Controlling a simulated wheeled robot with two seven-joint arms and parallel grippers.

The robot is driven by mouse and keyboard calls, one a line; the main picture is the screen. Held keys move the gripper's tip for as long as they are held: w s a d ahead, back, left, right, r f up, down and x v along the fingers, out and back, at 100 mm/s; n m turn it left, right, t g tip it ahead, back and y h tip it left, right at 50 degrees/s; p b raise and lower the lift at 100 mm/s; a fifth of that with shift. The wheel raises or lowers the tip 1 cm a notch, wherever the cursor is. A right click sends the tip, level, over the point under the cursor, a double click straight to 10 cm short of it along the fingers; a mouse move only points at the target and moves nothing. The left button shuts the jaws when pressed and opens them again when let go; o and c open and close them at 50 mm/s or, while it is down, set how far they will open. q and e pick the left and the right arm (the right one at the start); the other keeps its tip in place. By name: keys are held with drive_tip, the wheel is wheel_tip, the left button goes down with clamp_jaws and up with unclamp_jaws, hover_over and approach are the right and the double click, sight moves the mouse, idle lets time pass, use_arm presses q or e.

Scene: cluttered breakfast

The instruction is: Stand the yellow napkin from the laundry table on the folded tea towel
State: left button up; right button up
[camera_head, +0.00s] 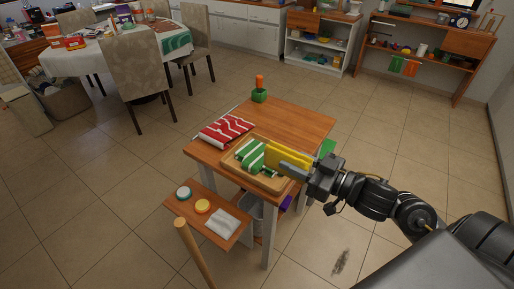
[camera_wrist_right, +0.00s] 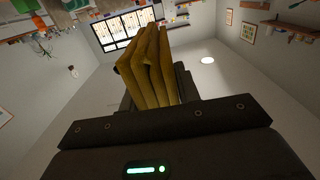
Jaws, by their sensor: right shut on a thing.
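The yellow napkin (camera_head: 282,155) is in my right gripper (camera_head: 294,164). The gripper is shut on it and holds it on edge over the small wooden table (camera_head: 300,122). In the right wrist view the napkin (camera_wrist_right: 150,70) shows as several upright folds between the fingers. A folded green-and-white striped cloth (camera_head: 250,153) lies on a wooden board (camera_head: 259,179), just left of the napkin and partly hidden by it. I cannot tell whether the napkin touches it. A folded red-and-white striped cloth (camera_head: 223,131) lies behind the board. My left gripper is out of view.
A green block with an orange handle (camera_head: 259,90) stands at the table's back corner. A lower shelf (camera_head: 181,205) holds a teal-rimmed round item (camera_head: 184,193), a yellow round item (camera_head: 202,206) and a white cloth (camera_head: 222,222). A wooden pole (camera_head: 194,251) stands in front. The table's back right is clear.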

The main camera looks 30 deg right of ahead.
drive_tip(key=shift+w, duration=0.2)
drive_tip(key=b, duration=0.1)
drive_tip(key=f+b, duration=0.1)
drive_tip(key=b, duration=0.1)
drive_tip(key=shift+w+d+f, duration=0.1)
drive_tip(key=shift+w+d, duration=0.15)
drive_tip(key=shift+w, duration=0.15)
drive_tip(key=w+d+f, duration=0.1)
drive_tip(key=w+f, duration=0.3)
drive_tip(key=w+d+f, duration=0.1)
drive_tip(key=w+f, duration=0.2)
drive_tip(key=w, duration=0.1)
drive_tip(key=w+d+f, duration=0.1)
drive_tip(key=w+f, duration=0.3)
drive_tip(key=shift+d+f+p, duration=0.25)
drive_tip(key=shift+f+p, duration=0.05)
drive_tip(key=shift+p, duration=0.05)
drive_tip(key=shift+f, duration=0.1)
drive_tip(key=shift+f, duration=0.3)
drive_tip(key=o, duration=1)
drive_tip(key=shift+c, duration=0.2)
